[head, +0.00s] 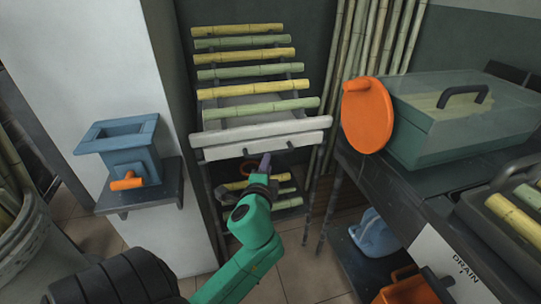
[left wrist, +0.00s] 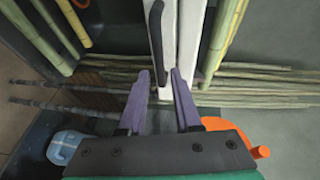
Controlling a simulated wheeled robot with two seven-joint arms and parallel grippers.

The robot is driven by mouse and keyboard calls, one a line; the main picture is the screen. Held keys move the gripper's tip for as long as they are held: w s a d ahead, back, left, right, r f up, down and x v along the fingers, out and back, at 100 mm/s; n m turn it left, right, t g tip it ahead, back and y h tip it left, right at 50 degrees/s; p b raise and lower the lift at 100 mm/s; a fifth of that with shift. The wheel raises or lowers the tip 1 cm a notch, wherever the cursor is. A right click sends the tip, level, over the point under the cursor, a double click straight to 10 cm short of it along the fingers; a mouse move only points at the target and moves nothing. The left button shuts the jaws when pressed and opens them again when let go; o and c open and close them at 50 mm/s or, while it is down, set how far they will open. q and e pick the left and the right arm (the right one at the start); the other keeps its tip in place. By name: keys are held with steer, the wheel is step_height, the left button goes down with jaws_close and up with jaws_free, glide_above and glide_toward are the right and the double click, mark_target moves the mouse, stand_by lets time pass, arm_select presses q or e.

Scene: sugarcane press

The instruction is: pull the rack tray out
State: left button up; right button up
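The rack tray (head: 262,134) is a pale, wide tray in the bamboo-stick rack, with a long front bar. In the left wrist view its pale front (left wrist: 187,40) runs up the picture, with a dark handle (left wrist: 156,35) along it. My left gripper (head: 264,160) is just below and in front of the tray's front bar. In the left wrist view its two purple fingers (left wrist: 161,78) are apart, with the handle's lower end and pale tray edge showing between their tips. I cannot tell whether they touch it. My right gripper is not in view.
A blue hopper (head: 118,140) on a dark wall shelf stands left. At right, a table holds a green box (head: 450,120) with an orange disc (head: 368,114). Several bamboo sticks (head: 250,70) lie across the rack above the tray. The floor (head: 310,270) in front has some free room.

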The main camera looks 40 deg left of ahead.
mark_target(271, 153)
arm_select(q)
steer(key=x, duration=0.7)
steer(key=shift+w+a+f+b, duration=0.15)
steer(key=shift+w+a+b, duration=0.05)
steer(key=shift+w+b, duration=0.1)
steer(key=shift+s, duration=0.1)
jaws_close()
stand_by(0.8)
